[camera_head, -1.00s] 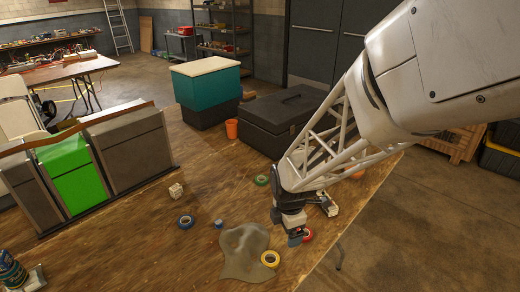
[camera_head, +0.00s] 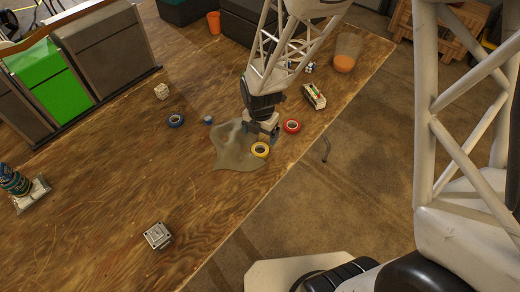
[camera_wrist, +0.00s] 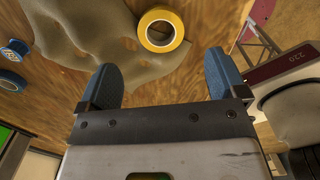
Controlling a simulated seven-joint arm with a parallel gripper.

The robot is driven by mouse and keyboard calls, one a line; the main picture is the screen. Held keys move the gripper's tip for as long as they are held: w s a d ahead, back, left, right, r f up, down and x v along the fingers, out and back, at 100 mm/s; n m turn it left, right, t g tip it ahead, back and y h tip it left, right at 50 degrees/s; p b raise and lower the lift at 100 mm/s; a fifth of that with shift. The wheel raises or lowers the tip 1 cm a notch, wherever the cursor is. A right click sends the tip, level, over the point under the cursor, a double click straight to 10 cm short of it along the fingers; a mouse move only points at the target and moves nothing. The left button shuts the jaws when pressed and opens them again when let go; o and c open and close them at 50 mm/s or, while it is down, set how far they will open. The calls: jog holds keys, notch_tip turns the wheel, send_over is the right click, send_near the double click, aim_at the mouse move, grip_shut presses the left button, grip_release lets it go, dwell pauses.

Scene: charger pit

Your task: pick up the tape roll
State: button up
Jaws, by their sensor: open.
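Several tape rolls lie on the wooden table. A yellow tape roll (camera_head: 253,152) lies at the edge of a crumpled olive-grey cloth (camera_head: 228,158). A red tape roll (camera_head: 286,127) is to its right, a blue tape roll (camera_head: 170,123) and a smaller blue roll (camera_head: 208,120) to its left. My gripper (camera_head: 262,138) is low, beside the yellow roll. In the wrist view my gripper (camera_wrist: 160,72) has its two blue fingers spread with nothing between them. The yellow roll (camera_wrist: 144,22) shows just beyond the fingertips; the cloth (camera_wrist: 75,30) is beside it.
A small dark-and-white device (camera_head: 314,96) and an orange-filled clear cup (camera_head: 344,62) stand right. A white cube (camera_head: 161,91), a metal block (camera_head: 158,235) and grey and green bins (camera_head: 50,85) stand left. The table's edge is close to the yellow roll. Front-left table is mostly bare.

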aim_at(261, 151)
jog(key=shift+f, duration=1.25)
jog(key=shift+f, duration=2.6)
jog(key=shift+c, duration=0.3)
jog(key=c, duration=1)
